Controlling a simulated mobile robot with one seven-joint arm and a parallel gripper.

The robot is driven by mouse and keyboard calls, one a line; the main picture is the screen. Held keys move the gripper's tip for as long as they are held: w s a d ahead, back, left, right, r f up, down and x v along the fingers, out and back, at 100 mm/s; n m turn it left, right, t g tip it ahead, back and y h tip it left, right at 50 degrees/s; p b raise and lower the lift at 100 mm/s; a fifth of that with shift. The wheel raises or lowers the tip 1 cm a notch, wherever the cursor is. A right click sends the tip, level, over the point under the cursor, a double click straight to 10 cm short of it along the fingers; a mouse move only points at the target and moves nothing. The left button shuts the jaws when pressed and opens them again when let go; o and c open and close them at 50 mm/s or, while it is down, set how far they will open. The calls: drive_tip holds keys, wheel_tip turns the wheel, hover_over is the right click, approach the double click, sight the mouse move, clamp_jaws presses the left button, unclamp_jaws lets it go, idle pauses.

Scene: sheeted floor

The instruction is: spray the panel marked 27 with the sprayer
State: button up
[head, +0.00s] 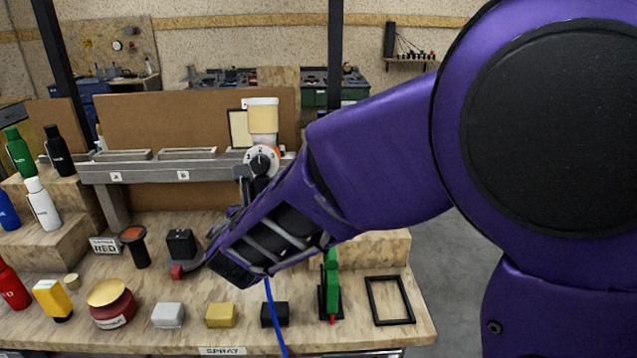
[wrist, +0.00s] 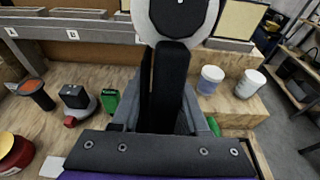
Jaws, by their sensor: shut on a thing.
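The sprayer (head: 262,160) has a white and cream cup on top, a round white dial and a dark handle. My gripper (head: 252,196) is shut on its handle and holds it upright in front of the rail's right end. In the wrist view the sprayer's black body (wrist: 165,85) rises between the fingers, and its dial is cut off by the top edge. A cream panel (head: 237,128) with a dark edge stands on the rail behind the sprayer, partly hidden by it. It also shows in the wrist view (wrist: 238,22). I can read no number 27 on it.
The grey rail (head: 140,170) has slots marked A and B, which look empty. A blue hose (head: 273,315) hangs below my gripper. Bottles, a red jar (head: 110,305), blocks and a black frame (head: 389,300) crowd the bench. Two tubs (wrist: 210,80) stand right of the sprayer in the wrist view.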

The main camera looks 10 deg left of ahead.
drive_tip(key=s+a, duration=0.3)
drive_tip(key=a, duration=1.2)
drive_tip(key=shift+s+p, duration=0.3)
drive_tip(key=shift+p, duration=0.1)
drive_tip(key=shift+a+r, duration=0.1)
drive_tip(key=shift+r, duration=0.05)
